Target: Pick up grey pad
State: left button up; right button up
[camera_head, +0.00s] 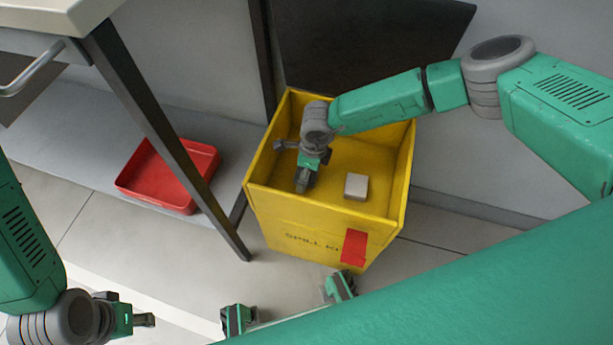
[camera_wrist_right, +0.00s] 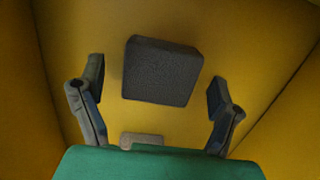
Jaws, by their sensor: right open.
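The grey pad (camera_head: 356,186) is a small square block lying on the floor of the yellow spill kit bin (camera_head: 331,244). My right gripper (camera_head: 302,165) is down inside the bin, to the left of the pad in the head view. In the right wrist view the pad (camera_wrist_right: 162,70) looks dark grey and lies ahead of the open right fingers (camera_wrist_right: 160,92), in the gap between them. It appears apart from both fingers. My left gripper (camera_head: 132,312) is at the lower left, outside the bin; its finger gap is unclear.
The bin's yellow walls surround the right gripper. A red tray (camera_head: 190,203) lies on a low grey shelf to the left, behind a dark table leg (camera_head: 165,128). A small pale patch (camera_wrist_right: 140,140) by my gripper body is unclear. Bare floor lies left of the bin.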

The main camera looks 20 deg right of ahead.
jog(key=shift+f, duration=0.45)
jog(key=shift+a+r, duration=0.1)
jog(key=c, duration=1.2)
jog(key=shift+o, duration=0.2)
jog(key=shift+r, duration=0.1)
notch_tip(320, 180, up, 9)
jog(key=p, duration=0.3)
jog(key=shift+w+f, duration=0.1)
jog(key=shift+f, duration=0.1)
jog(key=shift+r+p, duration=0.35)
jog(key=shift+r, duration=0.25)
jog(key=shift+o, duration=0.3)
jog(key=shift+r, duration=0.15)
